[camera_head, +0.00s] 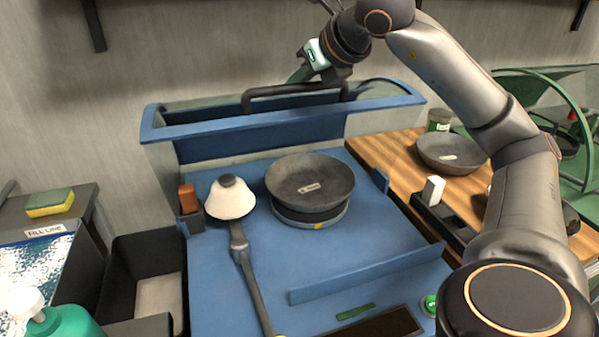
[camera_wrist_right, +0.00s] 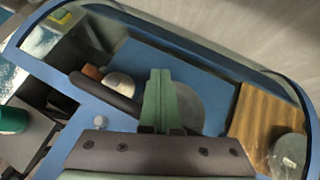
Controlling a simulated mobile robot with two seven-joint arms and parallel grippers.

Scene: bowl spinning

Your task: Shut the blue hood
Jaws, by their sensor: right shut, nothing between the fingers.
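The blue hood (camera_head: 285,123) stands raised at the back of the blue machine, with clear panels and a dark bar handle (camera_head: 290,89) along its front edge. My right gripper (camera_head: 299,75) is at the handle, just above and behind it in the head view. In the right wrist view its green fingers (camera_wrist_right: 158,100) are together with nothing between them. The handle (camera_wrist_right: 105,93) runs up to the fingers there; whether they touch is unclear. Below the hood, a grey bowl (camera_head: 310,182) sits on a round turntable (camera_head: 311,215) on the blue deck (camera_head: 375,230). My left gripper is not in view.
A white-headed tool (camera_head: 230,200) with a grey handle lies on the deck's left, beside a brown block (camera_head: 188,198). A blue bar (camera_head: 365,273) crosses the front. A wooden board (camera_head: 385,153) with another bowl (camera_head: 452,153) is at right. A dark bin (camera_head: 118,268) stands left.

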